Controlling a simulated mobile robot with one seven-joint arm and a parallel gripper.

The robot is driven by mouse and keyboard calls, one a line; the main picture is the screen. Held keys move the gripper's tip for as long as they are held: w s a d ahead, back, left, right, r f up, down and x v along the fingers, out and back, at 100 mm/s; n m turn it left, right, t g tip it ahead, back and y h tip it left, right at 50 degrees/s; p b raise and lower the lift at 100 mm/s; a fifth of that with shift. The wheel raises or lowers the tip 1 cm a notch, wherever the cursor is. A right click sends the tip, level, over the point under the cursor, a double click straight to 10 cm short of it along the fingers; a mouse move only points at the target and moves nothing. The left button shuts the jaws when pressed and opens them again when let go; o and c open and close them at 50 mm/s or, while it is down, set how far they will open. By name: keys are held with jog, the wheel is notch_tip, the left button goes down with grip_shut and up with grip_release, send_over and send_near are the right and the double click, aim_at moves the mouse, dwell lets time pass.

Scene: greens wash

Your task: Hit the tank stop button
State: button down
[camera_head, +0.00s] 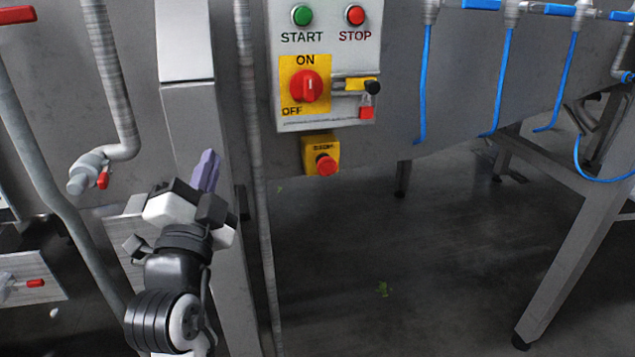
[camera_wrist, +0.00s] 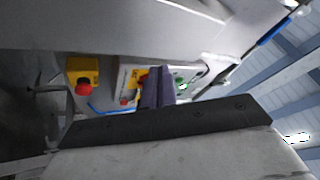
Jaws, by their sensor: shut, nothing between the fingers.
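The control panel (camera_head: 325,121) is on the grey tank wall at the top centre of the head view. Its red STOP button (camera_head: 355,15) is at the upper right, beside the green START button (camera_head: 302,15). Below the panel is a yellow box with a red mushroom button (camera_head: 326,165), its label seemingly a stop word; it also shows in the wrist view (camera_wrist: 84,89). My gripper (camera_head: 207,170) is shut and empty, pointing up, left of and apart from the panel. In the wrist view its fingers (camera_wrist: 157,88) hide part of the panel.
A red rotary ON/OFF switch (camera_head: 305,86) and a padlock (camera_head: 366,110) are on the panel. A vertical grey pipe (camera_head: 253,150) runs between my gripper and the panel. Blue hoses (camera_head: 506,80) hang at the right. The floor (camera_head: 370,250) below is mostly open.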

jog(key=w+d+f+m+g+h, duration=0.1)
jog(key=d+f+m+g+h, duration=0.5)
jog(key=d+m, duration=0.5)
notch_tip(320, 180, down, 3)
jog(key=d+h, duration=0.1)
jog(key=h, duration=0.1)
jog(key=shift+w+d+f+m+g+h+b, duration=0.2)
jog(key=shift+w+m+g+h+b, duration=0.1)
jog(key=shift+w+g+b, duration=0.1)
jog(key=p, duration=0.4)
send_near(333, 170)
jog(key=d+x, duration=0.1)
jog(key=x, duration=0.4)
jog(key=shift+w+a+r+p, duration=0.1)
jog(key=shift+w+a+p, duration=0.15)
jog(key=shift+w+p, duration=0.05)
